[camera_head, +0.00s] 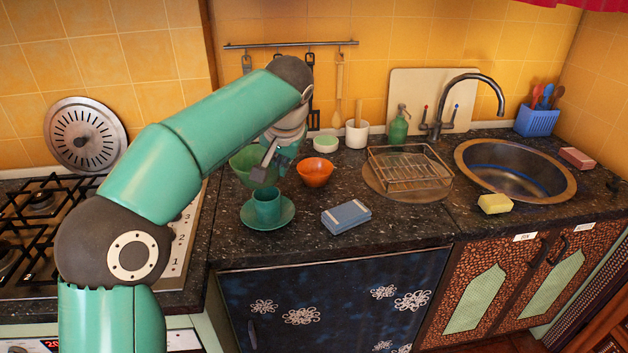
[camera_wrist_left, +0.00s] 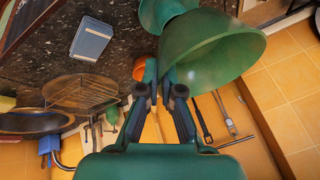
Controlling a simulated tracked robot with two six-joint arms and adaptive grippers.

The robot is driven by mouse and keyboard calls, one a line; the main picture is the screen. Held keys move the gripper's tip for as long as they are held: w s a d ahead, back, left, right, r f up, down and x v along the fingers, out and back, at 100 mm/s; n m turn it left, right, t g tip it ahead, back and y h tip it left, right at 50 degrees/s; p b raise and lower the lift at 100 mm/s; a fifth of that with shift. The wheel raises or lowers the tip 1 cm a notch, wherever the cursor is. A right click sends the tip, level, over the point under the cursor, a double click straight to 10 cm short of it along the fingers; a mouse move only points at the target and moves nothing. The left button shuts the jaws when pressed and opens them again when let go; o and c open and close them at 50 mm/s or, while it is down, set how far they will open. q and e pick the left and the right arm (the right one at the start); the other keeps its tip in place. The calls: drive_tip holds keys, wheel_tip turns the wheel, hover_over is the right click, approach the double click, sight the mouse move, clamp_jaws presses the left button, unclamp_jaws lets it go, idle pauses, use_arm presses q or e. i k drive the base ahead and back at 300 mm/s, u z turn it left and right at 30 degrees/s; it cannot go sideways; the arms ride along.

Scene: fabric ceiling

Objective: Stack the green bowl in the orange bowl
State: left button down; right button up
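The green bowl (camera_head: 244,161) is at the left of the counter in the head view, behind the teal cup. In the left wrist view the green bowl (camera_wrist_left: 215,48) looms large and close. My left gripper (camera_head: 268,163) is at its right rim, and in the left wrist view the fingers (camera_wrist_left: 160,72) close about the bowl's edge. The bowl looks tilted; its clearance above the counter is hard to tell. The orange bowl (camera_head: 316,173) stands upright and empty on the counter, right of the gripper. Only a sliver of the orange bowl (camera_wrist_left: 139,70) shows in the left wrist view, behind a finger. My right gripper is not in view.
A teal cup (camera_head: 267,203) on a saucer (camera_head: 252,220) stands in front of the green bowl. A blue box (camera_head: 346,216) lies in front of the orange bowl. A small green-white bowl (camera_head: 326,144) and a white cup (camera_head: 357,134) stand behind; a wire rack (camera_head: 411,170) is at right.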

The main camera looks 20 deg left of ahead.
sight(315, 175)
drive_tip(key=z, duration=0.05)
drive_tip(key=i, duration=1)
drive_tip(key=u, duration=0.05)
